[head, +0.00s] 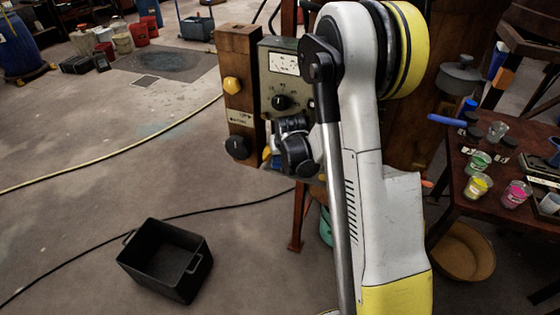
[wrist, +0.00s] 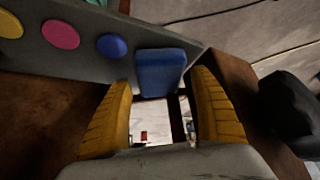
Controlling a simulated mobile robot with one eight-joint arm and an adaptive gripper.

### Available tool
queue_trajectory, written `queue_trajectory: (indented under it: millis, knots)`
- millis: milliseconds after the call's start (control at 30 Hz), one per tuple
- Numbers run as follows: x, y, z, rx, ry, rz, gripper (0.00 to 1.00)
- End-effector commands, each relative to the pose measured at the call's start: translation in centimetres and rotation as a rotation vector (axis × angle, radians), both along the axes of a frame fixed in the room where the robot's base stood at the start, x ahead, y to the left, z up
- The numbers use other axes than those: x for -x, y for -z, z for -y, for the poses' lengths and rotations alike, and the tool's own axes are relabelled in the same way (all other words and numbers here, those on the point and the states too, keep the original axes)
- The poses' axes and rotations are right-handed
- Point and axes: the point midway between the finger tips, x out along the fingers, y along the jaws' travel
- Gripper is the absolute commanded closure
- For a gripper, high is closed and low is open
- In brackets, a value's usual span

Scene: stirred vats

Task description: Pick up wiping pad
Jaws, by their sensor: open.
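A blue rectangular block that looks like the wiping pad (wrist: 161,72) shows in the wrist view, against the lower edge of a grey panel. My gripper (wrist: 166,82) is open, with one yellow finger on each side of the pad's lower part. The gap between the fingers below the pad is empty. I cannot tell whether either finger touches the pad.
The grey panel (wrist: 62,55) carries yellow, pink and blue discs. A wooden post (head: 238,75) with yellow and black knobs stands beside the gauge box (head: 283,75). A black bin (head: 165,262) sits on the floor. A table (head: 470,200) with small cups stands at right.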

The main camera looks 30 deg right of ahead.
Motion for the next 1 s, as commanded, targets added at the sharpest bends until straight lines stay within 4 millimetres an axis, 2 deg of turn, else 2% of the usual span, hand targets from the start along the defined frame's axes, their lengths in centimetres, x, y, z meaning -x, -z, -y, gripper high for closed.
queue_trajectory:
  millis: [33,267,300,367,400,567,600,833,1000]
  knots:
    - [-0.1,0.6,0.0,0.0,0.0,0.0,0.28]
    - [-0.2,0.5,0.1,0.0,0.0,0.0,0.28]
    - [-0.2,0.5,0.1,0.0,0.0,0.0,0.33]
    - [-0.2,0.5,0.1,0.0,0.0,0.0,0.51]
    - [-0.2,0.5,0.1,0.0,0.0,0.0,0.64]
    - [-0.2,0.5,0.1,0.0,0.0,0.0,0.65]
    - [-0.2,0.5,0.1,0.0,0.0,0.0,0.69]
    - [-0.2,0.4,0.1,0.0,0.0,0.0,0.69]
    - [-0.2,-0.4,0.1,0.0,0.0,0.0,0.69]
